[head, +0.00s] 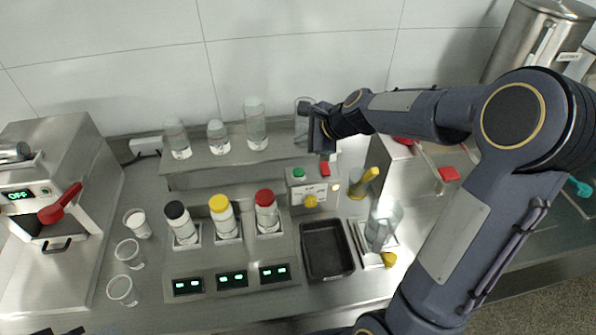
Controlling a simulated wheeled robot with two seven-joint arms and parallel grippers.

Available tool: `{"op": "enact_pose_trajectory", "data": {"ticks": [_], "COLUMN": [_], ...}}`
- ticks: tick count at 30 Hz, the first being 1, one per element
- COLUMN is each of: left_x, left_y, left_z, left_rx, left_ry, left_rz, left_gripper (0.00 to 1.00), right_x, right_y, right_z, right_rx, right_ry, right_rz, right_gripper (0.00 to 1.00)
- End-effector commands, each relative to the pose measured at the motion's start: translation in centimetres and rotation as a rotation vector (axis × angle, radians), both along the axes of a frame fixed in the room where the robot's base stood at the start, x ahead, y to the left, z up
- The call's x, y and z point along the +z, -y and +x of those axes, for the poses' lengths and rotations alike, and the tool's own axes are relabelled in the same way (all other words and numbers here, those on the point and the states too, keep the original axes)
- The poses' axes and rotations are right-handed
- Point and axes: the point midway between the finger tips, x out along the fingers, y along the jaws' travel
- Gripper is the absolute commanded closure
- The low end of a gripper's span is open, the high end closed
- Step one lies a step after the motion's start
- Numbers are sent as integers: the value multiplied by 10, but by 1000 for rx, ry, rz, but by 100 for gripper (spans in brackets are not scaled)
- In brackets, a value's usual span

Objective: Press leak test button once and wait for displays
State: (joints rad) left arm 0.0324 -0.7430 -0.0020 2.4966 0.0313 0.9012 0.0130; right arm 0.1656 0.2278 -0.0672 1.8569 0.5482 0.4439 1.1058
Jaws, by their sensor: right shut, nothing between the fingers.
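A small control box (300,195) stands right of the bottles, with a green button (299,173), a red button (325,169) and a yellow knob (311,201). Its label is too small to read, so I cannot tell which is the leak test button. Three dark displays with green lit marks sit at the station's front: left (188,286), middle (232,279) and right (273,272). Their marks are unreadable. My right gripper (316,131) is shut and empty, in the picture above the box and apart from its buttons. My left gripper is not in view.
Bottles with black (182,224), yellow (224,217) and red (266,213) caps stand behind the displays. Clear bottles stand on the rear shelf (205,166). A black tray (326,249) lies right of the displays. Cups (129,254) and a steel machine (50,240) are left.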

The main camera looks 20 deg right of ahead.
Motion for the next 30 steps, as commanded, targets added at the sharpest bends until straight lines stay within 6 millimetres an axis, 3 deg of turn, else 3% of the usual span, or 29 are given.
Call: {"op": "enact_pose_trajectory", "data": {"ticks": [18, 30], "left_x": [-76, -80], "left_y": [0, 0], "left_z": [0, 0], "left_rx": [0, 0], "left_ry": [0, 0], "left_rz": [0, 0], "left_gripper": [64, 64], "right_x": [-79, -84], "right_y": [0, 0], "right_z": [0, 0], "right_rx": [0, 1], "right_ry": [0, 0], "right_rz": [-1, -1], "right_gripper": [100, 100]}}
